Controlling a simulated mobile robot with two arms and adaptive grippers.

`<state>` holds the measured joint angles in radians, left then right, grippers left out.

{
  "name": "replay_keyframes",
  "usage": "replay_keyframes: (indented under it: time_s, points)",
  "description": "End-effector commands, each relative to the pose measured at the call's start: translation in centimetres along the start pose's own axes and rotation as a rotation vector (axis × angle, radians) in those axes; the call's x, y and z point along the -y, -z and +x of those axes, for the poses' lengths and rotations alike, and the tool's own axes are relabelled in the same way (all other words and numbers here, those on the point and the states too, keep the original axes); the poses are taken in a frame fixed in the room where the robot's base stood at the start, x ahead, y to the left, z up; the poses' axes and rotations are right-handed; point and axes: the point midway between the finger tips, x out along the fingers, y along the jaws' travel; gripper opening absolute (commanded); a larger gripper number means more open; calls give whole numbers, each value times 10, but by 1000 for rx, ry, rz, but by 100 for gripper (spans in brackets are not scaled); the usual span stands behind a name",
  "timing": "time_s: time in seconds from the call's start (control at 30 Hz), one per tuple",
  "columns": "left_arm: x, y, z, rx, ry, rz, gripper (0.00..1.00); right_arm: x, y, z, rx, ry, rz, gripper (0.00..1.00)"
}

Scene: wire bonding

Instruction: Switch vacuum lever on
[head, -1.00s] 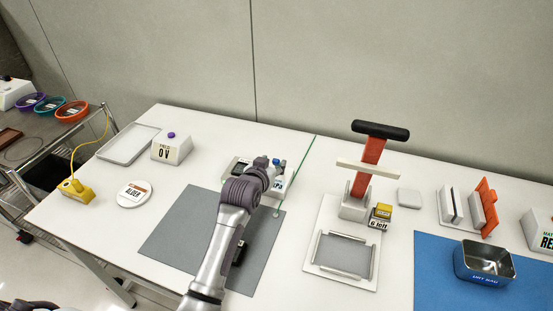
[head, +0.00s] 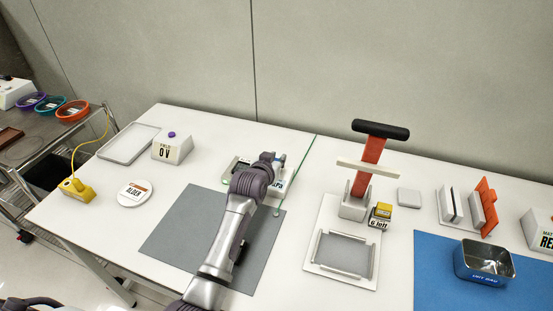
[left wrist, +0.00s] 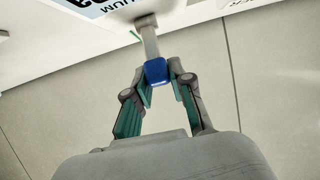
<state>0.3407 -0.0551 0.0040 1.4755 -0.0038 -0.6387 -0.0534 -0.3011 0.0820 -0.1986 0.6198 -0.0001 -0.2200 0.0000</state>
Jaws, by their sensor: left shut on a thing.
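The vacuum lever's blue knob (left wrist: 156,71) sits between my left gripper's fingertips (left wrist: 159,80) in the left wrist view. The left gripper is shut on the knob. In the head view my left gripper (head: 278,162) is over the small vacuum unit (head: 279,184) at the back of the table. My wrist hides most of the unit and the lever there. My right gripper is not in view.
A grey mat (head: 180,228) lies under my left arm. A thin green line (head: 300,165) runs beside the vacuum unit. To the right stands a press with a red arm (head: 369,165).

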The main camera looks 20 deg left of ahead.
Motion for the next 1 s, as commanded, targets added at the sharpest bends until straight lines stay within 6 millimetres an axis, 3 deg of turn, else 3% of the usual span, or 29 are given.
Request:
replay_keyframes:
  time_s: [0.37, 0.7, 0.73, 0.8, 0.87, 1.0]
  points:
    - [0, -10, -5, -149, 0, 2, 0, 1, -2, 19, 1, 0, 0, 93]
    - [0, -8, -8, -173, 0, 0, 0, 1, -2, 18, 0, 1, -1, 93]
    - [0, -8, -8, -173, 0, 0, 27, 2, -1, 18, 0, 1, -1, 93]
    - [0, -8, -7, -172, 0, 0, 38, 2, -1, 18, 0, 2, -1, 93]
    - [0, -8, -7, -172, 0, 0, 48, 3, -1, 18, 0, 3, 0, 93]
    - [0, -8, -7, -172, 0, 0, 48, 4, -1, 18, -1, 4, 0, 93]
